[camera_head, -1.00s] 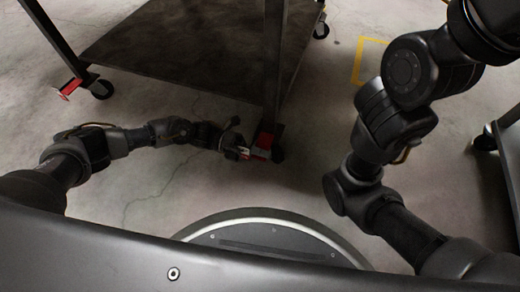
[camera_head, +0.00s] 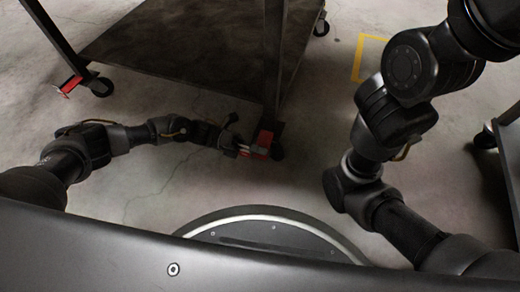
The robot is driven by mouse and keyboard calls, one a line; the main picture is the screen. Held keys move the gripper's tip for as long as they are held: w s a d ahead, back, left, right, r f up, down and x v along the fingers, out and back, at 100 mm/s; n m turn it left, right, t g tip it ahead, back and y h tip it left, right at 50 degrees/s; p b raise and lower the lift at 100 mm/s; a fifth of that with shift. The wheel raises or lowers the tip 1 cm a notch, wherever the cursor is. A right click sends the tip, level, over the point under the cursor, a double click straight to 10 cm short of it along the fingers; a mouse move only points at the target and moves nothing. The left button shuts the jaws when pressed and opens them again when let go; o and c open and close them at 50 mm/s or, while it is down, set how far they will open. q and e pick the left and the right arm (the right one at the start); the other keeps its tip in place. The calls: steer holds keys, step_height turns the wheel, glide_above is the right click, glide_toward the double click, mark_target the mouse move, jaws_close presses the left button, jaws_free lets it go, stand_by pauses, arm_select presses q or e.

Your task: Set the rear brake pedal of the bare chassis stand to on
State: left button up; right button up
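The stand (camera_head: 185,58) shows as a dark lower shelf on steel legs with casters. A red brake pedal (camera_head: 262,140) sits at the caster of its near right leg. Another red pedal (camera_head: 70,85) sits at the caster of its left leg. My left gripper (camera_head: 243,148) is low by the floor, its tip beside or touching the near right pedal. Its fingers are too small to tell open from shut. My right arm comes in from the right and its gripper is outside the view. The top of the stand is out of view.
Another wheeled stand (camera_head: 505,130) shows at the right edge. A yellow floor marking (camera_head: 362,60) lies behind my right arm. Open concrete floor (camera_head: 150,200) lies between my base and the stand.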

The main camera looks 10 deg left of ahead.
arm_select(q)
steer(key=w+a+p, duration=0.2)
steer(key=a, duration=0.8)
steer(key=shift+p, duration=0.35)
